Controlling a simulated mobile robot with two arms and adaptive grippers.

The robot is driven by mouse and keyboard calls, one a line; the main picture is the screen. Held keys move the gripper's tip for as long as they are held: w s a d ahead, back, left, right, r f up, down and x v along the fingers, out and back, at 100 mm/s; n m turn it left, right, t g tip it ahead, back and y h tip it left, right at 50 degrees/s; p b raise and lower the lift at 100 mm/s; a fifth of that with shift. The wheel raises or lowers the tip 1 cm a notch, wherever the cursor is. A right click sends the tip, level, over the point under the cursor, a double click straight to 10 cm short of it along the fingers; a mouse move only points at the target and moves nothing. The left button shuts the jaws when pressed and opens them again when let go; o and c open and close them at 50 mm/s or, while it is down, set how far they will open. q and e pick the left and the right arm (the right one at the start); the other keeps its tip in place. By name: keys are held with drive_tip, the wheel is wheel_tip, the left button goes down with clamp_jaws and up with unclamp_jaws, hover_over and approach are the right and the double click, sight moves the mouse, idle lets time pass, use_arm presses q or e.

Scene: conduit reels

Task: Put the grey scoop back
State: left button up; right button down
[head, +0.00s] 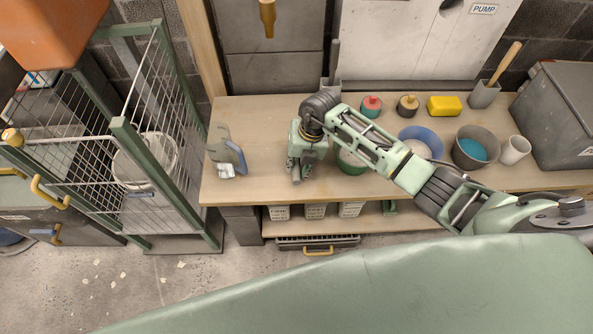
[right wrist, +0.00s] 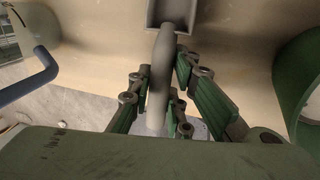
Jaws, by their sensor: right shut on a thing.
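My right gripper (head: 296,168) is low over the left half of the wooden bench. In the right wrist view its green fingers (right wrist: 160,105) are closed around the pale grey handle of the grey scoop (right wrist: 160,75). The scoop's head (right wrist: 173,12) points towards the top of that view, over the bench top. In the head view the gripper mostly hides the scoop. I cannot tell whether the scoop touches the bench. My left gripper is not in view.
The bench (head: 255,115) holds a grey-and-blue tool (head: 226,155) left of my gripper. A green bowl (head: 348,166), blue bowl (head: 432,137), grey bowl (head: 462,158) and white cup (head: 515,150) stand right. A grey holder with an upright handle (head: 334,62) stands behind; a yellow block (head: 445,106) lies right.

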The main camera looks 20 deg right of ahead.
drive_tip(key=shift+f, duration=0.7)
drive_tip(key=shift+w+r, duration=0.1)
drive_tip(key=shift+r, duration=0.05)
drive_tip(key=c, duration=1.6)
unclamp_jaws()
drive_tip(key=v, duration=1.2)
drive_tip(key=shift+d, duration=0.1)
